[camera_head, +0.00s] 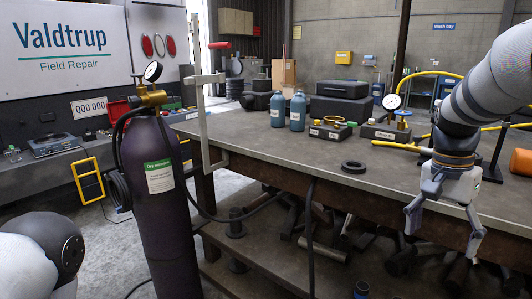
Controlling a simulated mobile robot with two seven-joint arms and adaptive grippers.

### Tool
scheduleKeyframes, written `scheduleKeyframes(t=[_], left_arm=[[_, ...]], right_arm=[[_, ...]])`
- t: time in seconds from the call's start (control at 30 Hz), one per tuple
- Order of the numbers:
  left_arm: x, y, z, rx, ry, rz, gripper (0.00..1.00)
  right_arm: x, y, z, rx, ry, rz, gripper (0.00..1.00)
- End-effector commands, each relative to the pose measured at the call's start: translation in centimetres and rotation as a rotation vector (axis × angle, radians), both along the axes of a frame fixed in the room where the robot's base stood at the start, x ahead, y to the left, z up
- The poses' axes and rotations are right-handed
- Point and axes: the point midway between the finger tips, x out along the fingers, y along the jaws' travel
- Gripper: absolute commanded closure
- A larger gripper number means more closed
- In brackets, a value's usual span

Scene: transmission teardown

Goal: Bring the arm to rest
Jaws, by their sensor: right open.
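My right gripper (444,236) hangs in front of the workbench's near edge at the right of the head view. Its fingers point down and are spread apart, with nothing between them. My right arm (485,90) comes down from the upper right. My left arm (35,255) shows only as white and dark rounded links at the lower left. Its gripper is outside the view.
The workbench (270,135) carries a black ring (354,167), two blue bottles (287,111), dark cases (340,105) and a gauge (391,102). A tall dark gas cylinder (160,215) stands left of it. Metal bars (320,250) lie on the shelf below.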

Motion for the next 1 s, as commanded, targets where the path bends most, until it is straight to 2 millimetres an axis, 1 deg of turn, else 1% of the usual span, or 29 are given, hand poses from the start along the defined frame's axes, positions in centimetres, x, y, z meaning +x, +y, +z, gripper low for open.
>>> scheduleKeyframes(t=[0.03, 0.07, 0.1, 0.13, 0.17, 0.2, 0.27, 0.3, 0.37, 0.4, 0.47, 0.5, 0.6, 0.63, 0.7, 0.77, 1.0], left_arm=[[0.0, 0.0, 0.1, 0.001, 0.000, 0.001, 0.56], [0.0, 0.1, 0.1, 0.001, 0.000, 0.001, 0.56], [-0.1, 0.1, 0.1, 0.001, 0.000, 0.002, 0.56], [-0.1, 0.1, 0.1, 0.001, 0.000, 0.002, 0.56], [-0.1, 0.1, 0.1, 0.001, 0.000, 0.002, 0.56], [0.0, 0.1, 0.1, 0.001, 0.000, 0.002, 0.56], [0.0, 0.1, 0.1, 0.001, 0.000, 0.002, 0.56], [0.0, 0.1, 0.1, 0.001, 0.000, 0.002, 0.56], [0.0, 0.1, 0.1, 0.001, -0.001, 0.002, 0.56], [0.0, 0.1, 0.1, 0.001, -0.001, 0.002, 0.56], [0.0, 0.1, 0.1, 0.001, -0.001, 0.002, 0.56], [0.0, 0.1, 0.1, 0.001, -0.001, 0.002, 0.56], [0.0, 0.1, 0.1, 0.001, -0.001, 0.002, 0.56], [0.0, 0.1, 0.1, 0.001, -0.001, 0.002, 0.56], [0.0, 0.1, 0.1, 0.001, -0.001, 0.002, 0.56], [0.0, 0.1, 0.1, 0.001, -0.001, 0.002, 0.56], [0.0, 0.1, 0.1, 0.001, -0.001, 0.002, 0.56]], right_arm=[[-1.0, 0.2, -4.3, -0.004, 0.028, 0.056, 0.21], [-1.7, 0.3, -6.9, -0.008, 0.038, 0.096, 0.21], [-2.8, 0.5, -10.2, -0.014, 0.052, 0.152, 0.21], [-3.9, 0.8, -12.7, -0.016, 0.062, 0.196, 0.21], [-5.1, 1.0, -15.0, -0.016, 0.072, 0.241, 0.21], [-6.9, 1.5, -18.0, -0.016, 0.086, 0.303, 0.21], [-10.2, 2.4, -22.1, -0.009, 0.104, 0.399, 0.21], [-12.7, 3.2, -24.5, 0.000, 0.114, 0.467, 0.21], [-16.9, 4.5, -27.5, 0.022, 0.129, 0.570, 0.21], [-19.8, 5.6, -29.1, 0.041, 0.135, 0.639, 0.21], [-24.1, 7.2, -30.7, 0.072, 0.136, 0.737, 0.21], [-26.7, 8.3, -31.3, 0.096, 0.135, 0.795, 0.21], [-31.9, 10.5, -31.4, 0.148, 0.121, 0.909, 0.21], [-33.0, 11.1, -31.3, 0.161, 0.115, 0.934, 0.21], [-34.6, 11.9, -31.0, 0.182, 0.102, 0.973, 0.21], [-35.3, 12.3, -30.7, 0.190, 0.095, 0.990, 0.21], [-35.4, 12.4, -30.7, 0.190, 0.088, 0.997, 0.21]])
